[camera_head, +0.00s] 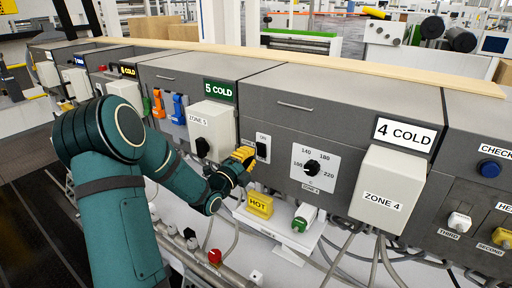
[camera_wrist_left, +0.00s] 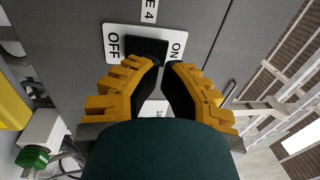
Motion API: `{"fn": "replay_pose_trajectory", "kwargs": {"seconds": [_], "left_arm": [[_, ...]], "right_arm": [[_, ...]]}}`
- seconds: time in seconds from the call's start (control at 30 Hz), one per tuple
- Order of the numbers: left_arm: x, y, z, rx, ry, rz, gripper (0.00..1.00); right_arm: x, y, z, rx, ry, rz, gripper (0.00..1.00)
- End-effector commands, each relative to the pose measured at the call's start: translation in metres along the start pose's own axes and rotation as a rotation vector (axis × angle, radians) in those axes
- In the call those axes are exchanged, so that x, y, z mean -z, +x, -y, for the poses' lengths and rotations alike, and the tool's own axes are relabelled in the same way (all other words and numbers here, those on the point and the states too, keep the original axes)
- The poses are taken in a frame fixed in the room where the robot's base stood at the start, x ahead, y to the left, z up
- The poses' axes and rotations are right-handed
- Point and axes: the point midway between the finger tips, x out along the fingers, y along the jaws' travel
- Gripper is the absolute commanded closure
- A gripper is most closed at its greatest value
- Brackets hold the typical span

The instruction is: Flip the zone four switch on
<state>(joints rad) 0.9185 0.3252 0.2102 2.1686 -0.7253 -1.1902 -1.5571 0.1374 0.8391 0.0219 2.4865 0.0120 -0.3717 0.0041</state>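The zone four switch (camera_head: 262,150) is a black rocker on a white plate, on the grey front left of the zone 4 dial (camera_head: 311,168). In the left wrist view the switch (camera_wrist_left: 146,48) lies between the words OFF and ON, beside a label ending in "E 4". I cannot tell which way the rocker is tipped. My left gripper (camera_head: 248,157), with yellow fingers, is just left of the switch in the head view. In the wrist view its fingertips (camera_wrist_left: 161,66) are drawn together right by the rocker, empty; contact is unclear. My right gripper is out of view.
A display reading 4 COLD (camera_head: 405,134) stands above the white ZONE 4 box (camera_head: 385,188). A yellow HOT block (camera_head: 260,205) and a white-and-green connector (camera_head: 304,217) sit below. The ZONE 5 box (camera_head: 211,128) is left of the gripper. Cables hang under the machine.

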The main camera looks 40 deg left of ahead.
Motion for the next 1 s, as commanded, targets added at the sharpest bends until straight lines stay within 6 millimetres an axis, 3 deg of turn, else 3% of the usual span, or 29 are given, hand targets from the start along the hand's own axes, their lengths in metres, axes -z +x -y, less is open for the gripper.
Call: {"fn": "replay_pose_trajectory", "kwargs": {"seconds": [0.1, 0.3, 0.77, 1.0], "left_arm": [[0.0, 0.019, 0.001, 0.0, -0.001, -0.001, 1.0], [0.001, 0.037, 0.0, 0.0, 0.0, -0.001, 1.0], [0.001, 0.041, 0.0, -0.004, 0.001, -0.002, 1.0], [0.002, 0.051, 0.004, -0.111, 0.004, -0.005, 1.0]], "right_arm": [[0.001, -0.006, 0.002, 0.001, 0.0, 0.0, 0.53], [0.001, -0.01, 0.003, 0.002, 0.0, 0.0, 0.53], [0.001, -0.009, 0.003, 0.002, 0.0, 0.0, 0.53], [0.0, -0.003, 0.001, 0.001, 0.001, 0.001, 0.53]]}}
